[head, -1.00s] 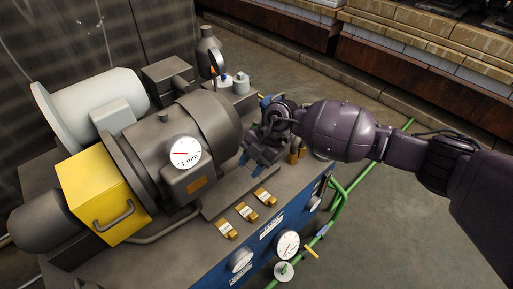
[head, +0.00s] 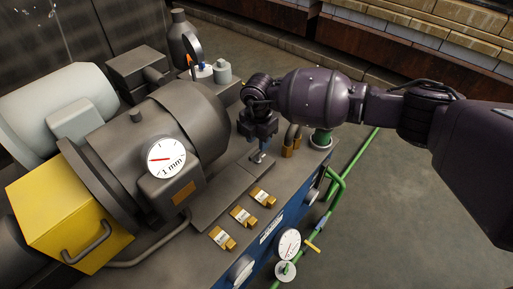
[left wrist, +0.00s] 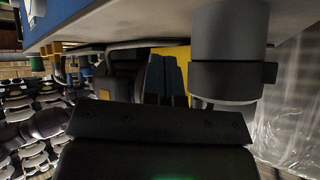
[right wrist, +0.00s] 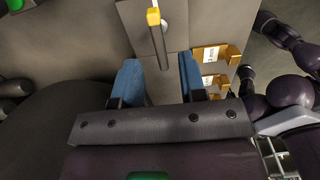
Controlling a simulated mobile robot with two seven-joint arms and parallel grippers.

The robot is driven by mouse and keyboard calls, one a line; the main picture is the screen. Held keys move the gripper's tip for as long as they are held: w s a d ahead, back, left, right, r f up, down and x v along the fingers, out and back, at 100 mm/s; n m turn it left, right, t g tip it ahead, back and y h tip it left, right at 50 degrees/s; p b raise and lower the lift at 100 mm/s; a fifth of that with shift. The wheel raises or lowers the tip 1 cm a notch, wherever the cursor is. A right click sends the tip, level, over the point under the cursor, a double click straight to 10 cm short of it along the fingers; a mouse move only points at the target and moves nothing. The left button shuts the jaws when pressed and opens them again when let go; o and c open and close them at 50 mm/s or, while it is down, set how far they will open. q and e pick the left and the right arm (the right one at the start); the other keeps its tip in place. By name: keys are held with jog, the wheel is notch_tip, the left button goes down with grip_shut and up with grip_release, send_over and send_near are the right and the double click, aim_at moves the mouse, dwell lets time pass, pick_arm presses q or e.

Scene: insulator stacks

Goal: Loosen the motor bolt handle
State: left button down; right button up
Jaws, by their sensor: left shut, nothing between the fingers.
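A dark handle with a yellow end (right wrist: 154,25) shows in the right wrist view, over a grey plate beside the motor. I take it to be the motor bolt handle. My right gripper (right wrist: 160,78) is open, with its blue fingers apart; the handle's lower end lies ahead of the gap between them. In the head view my right gripper (head: 258,142) points down over the bench beside the grey motor (head: 200,120); the handle is hard to make out there. My left gripper (left wrist: 166,76) shows only in the left wrist view, its blue fingers together and empty.
A dial (head: 167,158) reading 1 mm sits on the motor. Labelled gold shims (head: 242,216) lie on the bench in front. A yellow box (head: 65,220) with a grab handle stands left. Padlocks (head: 291,143) and green pipes (head: 345,175) are at the right.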

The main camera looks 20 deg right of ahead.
aim_at(258, 155)
jog(key=shift+f+b, duration=0.5)
jog(key=shift+f, duration=1.45)
grip_shut()
